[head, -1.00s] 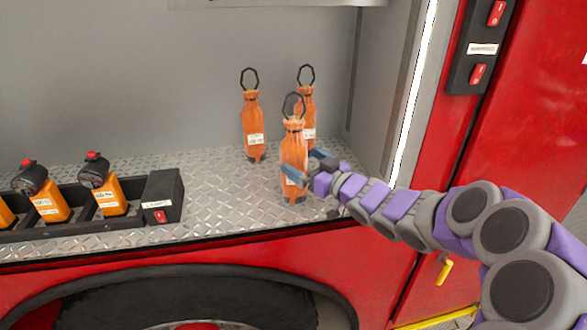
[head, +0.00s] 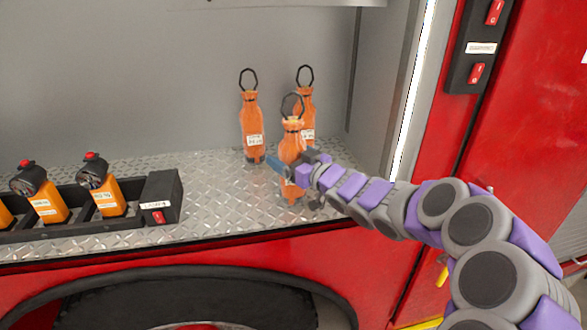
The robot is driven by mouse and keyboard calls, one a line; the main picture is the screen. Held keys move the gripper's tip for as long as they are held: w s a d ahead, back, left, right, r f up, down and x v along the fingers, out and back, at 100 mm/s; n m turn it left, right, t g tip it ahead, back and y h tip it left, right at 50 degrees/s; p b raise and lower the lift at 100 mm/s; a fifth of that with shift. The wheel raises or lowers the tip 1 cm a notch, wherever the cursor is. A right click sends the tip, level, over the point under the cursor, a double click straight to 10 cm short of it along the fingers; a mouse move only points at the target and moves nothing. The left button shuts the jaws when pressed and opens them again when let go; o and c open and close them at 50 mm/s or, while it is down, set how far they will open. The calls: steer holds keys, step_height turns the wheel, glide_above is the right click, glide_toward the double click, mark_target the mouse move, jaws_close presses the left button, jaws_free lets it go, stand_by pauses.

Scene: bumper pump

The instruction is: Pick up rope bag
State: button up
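Three orange rope bags with dark loops on top stand upright on the metal shelf (head: 215,215). The front rope bag (head: 291,145) is nearest my gripper. The back left rope bag (head: 251,120) and back right rope bag (head: 306,110) stand behind it, the right one partly hidden. My gripper (head: 292,162) is at the front bag's middle, reaching in from the right. Its fingers look apart, one across the near left side and one at the right; the gripper hides the bag's label and middle. I cannot tell whether the fingers touch it.
A black rack (head: 75,217) with several orange devices (head: 107,197) and a black box (head: 162,198) stands at the left of the shelf. A grey side wall with a light strip (head: 412,95) and red panel bound the right. The shelf between box and bags is clear.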

steer(key=shift+a, duration=0.1)
steer(key=c, duration=1.4)
